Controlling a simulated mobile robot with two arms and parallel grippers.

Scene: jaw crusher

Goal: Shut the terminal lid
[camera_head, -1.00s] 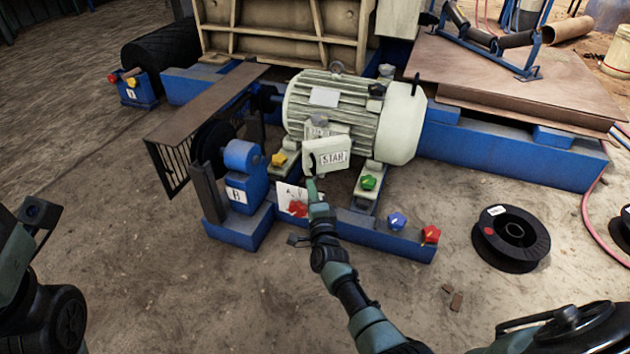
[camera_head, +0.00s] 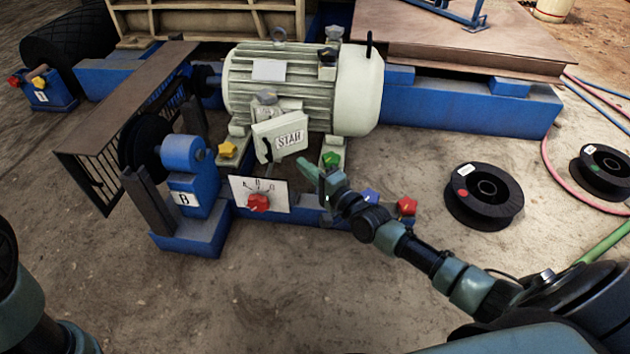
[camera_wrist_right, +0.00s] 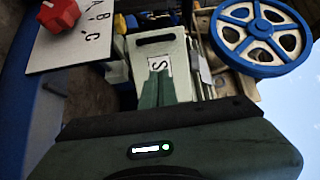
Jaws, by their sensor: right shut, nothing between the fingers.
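The terminal lid (camera_head: 278,138) is a cream plate lettered "STAR" with a dark slot at its left. It hangs tilted in front of the terminal box (camera_head: 264,110) on the ribbed motor (camera_head: 290,88); I cannot tell the size of any gap behind it. My right gripper (camera_head: 306,170) is shut and empty, just below and right of the lid's lower right corner. In the right wrist view its closed green fingers (camera_wrist_right: 158,84) overlap a pale slotted plate with an "S", apparently the lid (camera_wrist_right: 152,48); contact is unclear. My left gripper is out of view.
A white switch panel (camera_head: 272,187) with a red knob (camera_head: 258,203) stands below the lid. Yellow (camera_head: 228,150), green (camera_head: 331,160), blue (camera_head: 370,197) and red (camera_head: 405,206) knobs surround the motor base. A black reel (camera_head: 484,197) lies at right. The foreground floor is clear.

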